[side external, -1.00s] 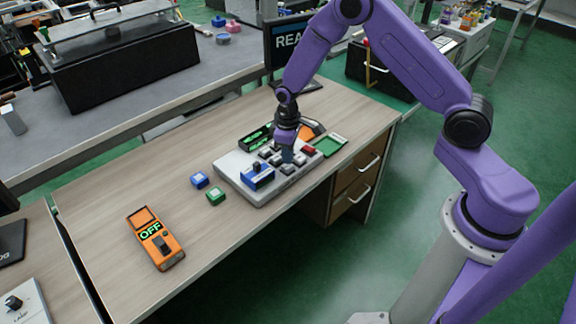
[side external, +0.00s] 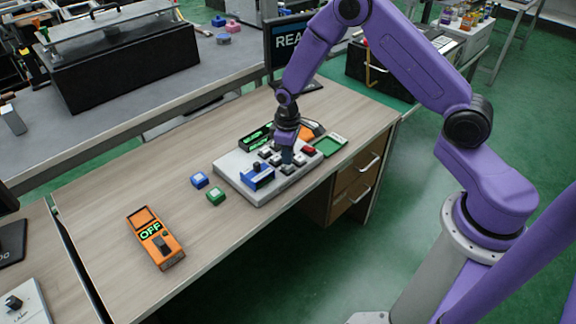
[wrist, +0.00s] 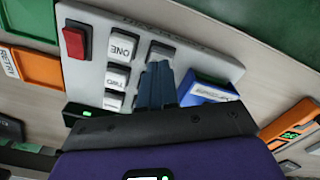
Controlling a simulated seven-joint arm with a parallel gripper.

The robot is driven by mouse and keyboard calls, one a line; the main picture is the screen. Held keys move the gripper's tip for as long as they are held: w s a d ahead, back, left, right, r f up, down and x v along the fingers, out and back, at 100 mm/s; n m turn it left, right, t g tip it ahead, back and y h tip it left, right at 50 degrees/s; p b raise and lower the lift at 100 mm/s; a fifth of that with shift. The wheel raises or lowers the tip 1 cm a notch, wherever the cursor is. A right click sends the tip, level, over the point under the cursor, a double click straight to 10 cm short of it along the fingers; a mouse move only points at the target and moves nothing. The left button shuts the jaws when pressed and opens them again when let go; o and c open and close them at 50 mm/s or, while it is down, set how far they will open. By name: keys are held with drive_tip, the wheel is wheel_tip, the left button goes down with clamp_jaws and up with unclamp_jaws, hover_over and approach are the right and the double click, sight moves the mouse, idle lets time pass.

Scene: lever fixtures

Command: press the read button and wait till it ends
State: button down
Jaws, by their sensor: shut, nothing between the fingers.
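A light grey keypad panel (side external: 232,172) lies on the wooden desk, with several grey keys, a red key (side external: 309,151) and a blue block (side external: 258,176) on it. My gripper (side external: 287,157) points down over the keys, fingers shut and empty. In the wrist view, the fingertips (wrist: 157,72) are at a grey key (wrist: 160,49) beside the key marked ONE (wrist: 122,46). They overlap its near side; I cannot tell whether they press it. The fingers hide its label, and I cannot read which key is the read button. A monitor (side external: 286,50) behind shows letters beginning REA.
A dark box with green lit text (side external: 256,136) stands behind the panel. A green tray (side external: 330,145) is to its right. A blue cube (side external: 199,180) and a green cube (side external: 215,196) lie left. An orange device reading OFF (side external: 156,240) is farther left.

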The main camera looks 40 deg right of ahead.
sight(288, 167)
drive_tip(key=shift+f, duration=0.8)
wheel_tip(288, 167, up, 8)
idle(1.2)
drive_tip(key=s+a+r+n, duration=0.2)
drive_tip(key=s+a+r, duration=0.1)
drive_tip(key=s+r, duration=0.4)
drive_tip(key=s+a+r+n, duration=0.1)
drive_tip(key=s+a+r, duration=0.35)
drive_tip(key=s, duration=0.55)
drive_tip(key=s+d+r+n, duration=0.1)
drive_tip(key=s+d+r, duration=0.1)
drive_tip(key=s, duration=0.6)
drive_tip(key=s+d+r+n, duration=0.2)
drive_tip(key=s+d, duration=0.1)
drive_tip(key=s, duration=0.5)
drive_tip(key=shift+n, duration=0.3)
